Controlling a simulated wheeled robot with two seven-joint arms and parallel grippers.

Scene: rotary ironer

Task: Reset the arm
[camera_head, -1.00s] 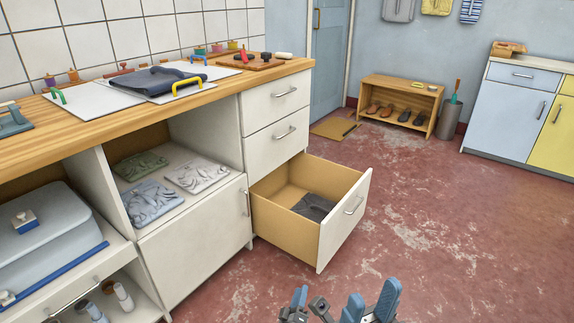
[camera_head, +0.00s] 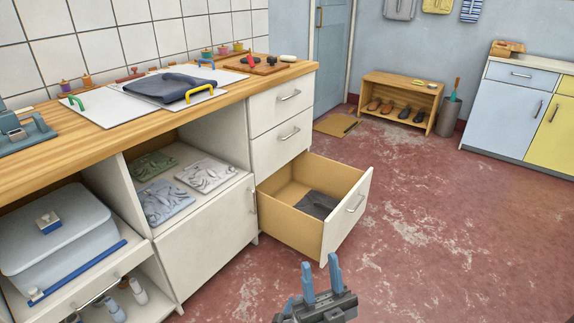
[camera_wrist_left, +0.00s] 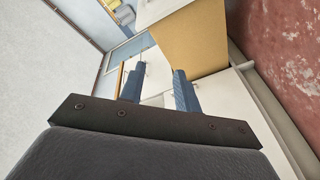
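A dark grey folded cloth (camera_head: 319,204) lies in the drawer.
The wooden counter (camera_head: 130,123) holds a dark folded garment (camera_head: 172,85) on a white board with yellow and green handles. Patterned folded cloths (camera_head: 163,202) lie on the open shelf below. A pale blue lidded box (camera_head: 60,243) stands lower left. The red floor (camera_head: 460,235) at right is clear.

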